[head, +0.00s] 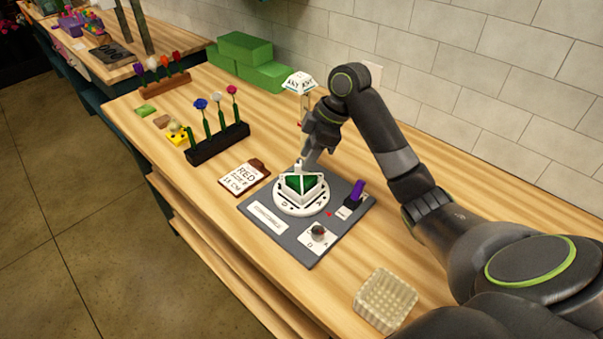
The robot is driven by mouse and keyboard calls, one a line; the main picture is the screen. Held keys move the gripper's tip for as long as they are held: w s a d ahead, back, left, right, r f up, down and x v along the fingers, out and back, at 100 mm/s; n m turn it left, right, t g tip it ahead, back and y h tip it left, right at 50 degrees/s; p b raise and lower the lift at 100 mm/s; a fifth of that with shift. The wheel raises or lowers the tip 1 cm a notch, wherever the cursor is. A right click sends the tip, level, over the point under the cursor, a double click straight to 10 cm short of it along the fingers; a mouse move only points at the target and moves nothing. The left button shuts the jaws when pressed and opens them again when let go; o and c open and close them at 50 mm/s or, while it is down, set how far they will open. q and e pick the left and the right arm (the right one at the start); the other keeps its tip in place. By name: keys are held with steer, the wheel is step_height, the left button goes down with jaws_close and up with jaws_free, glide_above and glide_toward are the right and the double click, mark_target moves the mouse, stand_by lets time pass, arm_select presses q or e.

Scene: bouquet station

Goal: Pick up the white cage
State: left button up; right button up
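The white cage appears to be the cream-white, squarish lattice piece (386,300) at the table's front edge, at the lower right. It stands apart from my gripper. My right gripper (306,164) points down just behind the white-rimmed green block (304,186) on the round white turntable (288,208). Its fingertips are small and close to the block's rim. I cannot tell whether they touch it or how far apart they are. My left gripper is not in view.
The grey board (297,250) bears the turntable, a knob (319,232) and a purple piece (356,191). A white lettered piece (299,83) stands raised behind my gripper.

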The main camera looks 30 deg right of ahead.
mark_target(301, 174)
steer(key=shift+x, duration=1.45)
jaws_close()
steer(key=shift+r, duration=0.1)
